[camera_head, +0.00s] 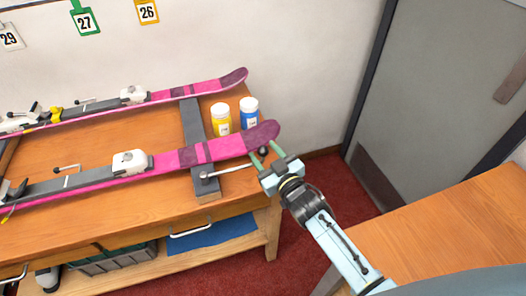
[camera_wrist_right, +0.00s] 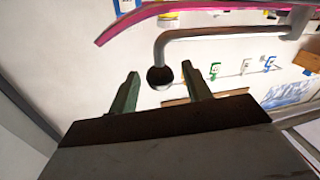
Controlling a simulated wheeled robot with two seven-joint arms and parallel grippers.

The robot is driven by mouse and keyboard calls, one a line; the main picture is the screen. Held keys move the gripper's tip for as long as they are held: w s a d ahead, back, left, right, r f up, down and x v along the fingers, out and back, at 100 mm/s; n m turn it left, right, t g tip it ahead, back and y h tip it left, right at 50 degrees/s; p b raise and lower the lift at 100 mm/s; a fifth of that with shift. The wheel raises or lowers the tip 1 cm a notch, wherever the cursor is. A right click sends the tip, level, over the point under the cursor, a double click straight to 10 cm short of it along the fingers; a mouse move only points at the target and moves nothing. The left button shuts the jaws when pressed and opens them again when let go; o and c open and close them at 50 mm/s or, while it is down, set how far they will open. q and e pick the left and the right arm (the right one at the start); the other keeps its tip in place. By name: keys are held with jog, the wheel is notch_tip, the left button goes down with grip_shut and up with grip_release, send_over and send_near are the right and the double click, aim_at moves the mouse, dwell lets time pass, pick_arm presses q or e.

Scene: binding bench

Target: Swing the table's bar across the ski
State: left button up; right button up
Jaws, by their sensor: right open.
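The near pink ski (camera_head: 228,147) lies across the wooden bench with its tip at the right. The table's bar (camera_head: 232,171) is a thin metal rod that starts at a pivot on the dark grey support and points right, beside the ski's near edge. Its dark ball end (camera_head: 263,151) is close to my right gripper (camera_head: 263,157). In the right wrist view the bar (camera_wrist_right: 215,33) bends down to the ball (camera_wrist_right: 160,77), which sits between the open green fingers (camera_wrist_right: 160,92) or just beyond their tips. Contact cannot be told. My left gripper is out of view.
A second pink ski (camera_head: 200,88) lies farther back. A yellow bottle (camera_head: 221,119) and a blue bottle (camera_head: 249,112) stand between the ski tips. Another wooden table (camera_head: 440,235) is at the right. Red floor (camera_head: 340,190) shows between them.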

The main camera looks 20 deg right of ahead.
jog(key=shift+w+a, duration=0.15)
jog(key=shift+w, duration=0.55)
grip_shut()
